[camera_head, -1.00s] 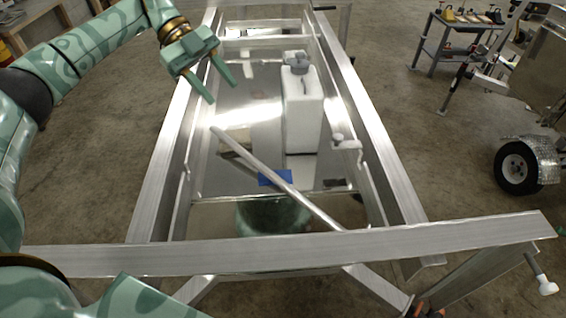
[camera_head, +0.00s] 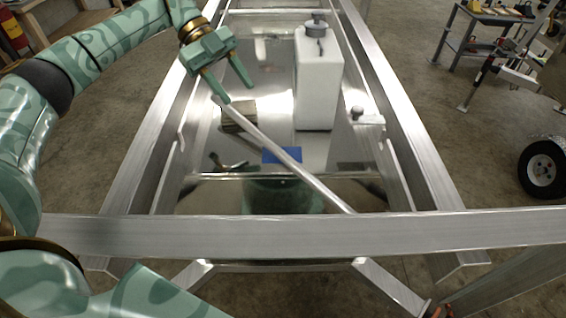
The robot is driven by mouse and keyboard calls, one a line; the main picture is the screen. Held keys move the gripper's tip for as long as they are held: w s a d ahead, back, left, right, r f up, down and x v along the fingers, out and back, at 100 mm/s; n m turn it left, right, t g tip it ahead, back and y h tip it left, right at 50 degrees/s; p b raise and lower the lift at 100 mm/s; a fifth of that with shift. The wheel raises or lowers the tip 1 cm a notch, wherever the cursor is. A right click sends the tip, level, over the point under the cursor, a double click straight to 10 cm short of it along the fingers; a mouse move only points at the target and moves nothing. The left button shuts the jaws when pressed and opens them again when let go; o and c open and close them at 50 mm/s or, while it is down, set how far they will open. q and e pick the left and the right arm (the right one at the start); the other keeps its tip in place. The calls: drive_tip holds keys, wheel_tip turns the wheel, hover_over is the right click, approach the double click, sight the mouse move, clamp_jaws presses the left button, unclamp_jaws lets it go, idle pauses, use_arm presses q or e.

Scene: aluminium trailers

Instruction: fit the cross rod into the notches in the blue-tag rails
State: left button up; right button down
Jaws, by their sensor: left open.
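The cross rod (camera_head: 275,149), a thin silvery bar, lies slantwise inside the trailer frame. Its far end is at upper left and its near end reaches behind the front beam at lower right. My left gripper (camera_head: 238,94) is open at the rod's far end, with one fingertip overlapping the rod in the picture; I cannot tell whether they touch. A blue tag (camera_head: 282,155) shows near the rod's middle, partly covered by it. Inner rails run along the left side (camera_head: 170,165) and the right side (camera_head: 392,172); their notches are too small to make out. My right gripper is not in view.
A white canister (camera_head: 318,85) with a grey cap stands upright inside the frame, right of the rod. A broad aluminium beam (camera_head: 300,233) crosses the front. A small block (camera_head: 238,117) lies beside the rod's far end. A tool table (camera_head: 490,25) stands at far right.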

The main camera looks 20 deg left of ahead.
sight(280, 151)
use_arm(q)
drive_tip(key=x, duration=1.6)
drive_tip(key=shift+d+p, duration=0.1)
drive_tip(key=shift+p, duration=0.2)
clamp_jaws()
